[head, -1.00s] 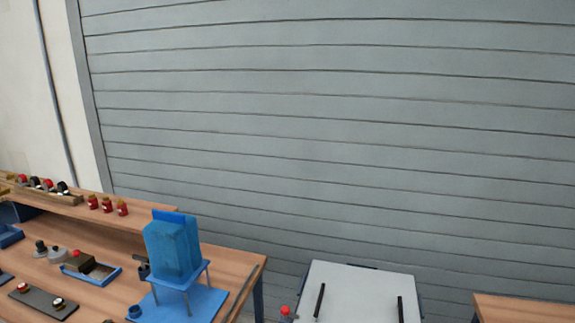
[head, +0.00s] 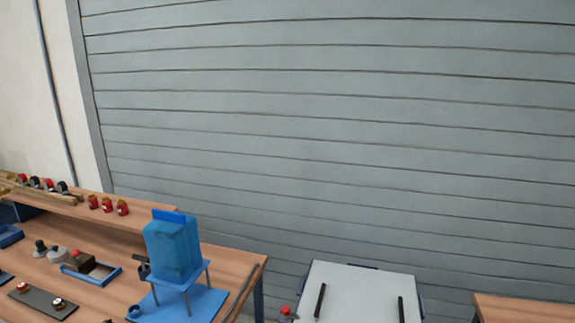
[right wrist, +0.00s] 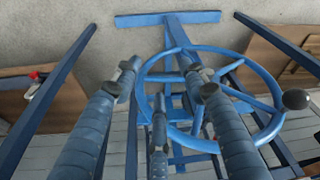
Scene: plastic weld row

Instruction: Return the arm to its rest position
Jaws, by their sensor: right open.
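My right gripper (right wrist: 158,85) shows in the right wrist view with its ribbed blue-grey fingers spread, open and with nothing between them. A blue handwheel (right wrist: 225,145) with spokes and a dark round knob (right wrist: 297,99) lies behind the fingers, which overlap it in the picture. I cannot tell whether any finger touches the wheel. Neither arm nor gripper shows in the head view, and my left gripper is in neither view.
A wooden bench (head: 112,296) at left holds a blue fixture (head: 172,250), a blue tray (head: 100,279) and small parts. A white-topped unit (head: 360,292) with two black bars stands at bottom centre, beside a red button (head: 285,310). Another wooden table (head: 520,310) is at right.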

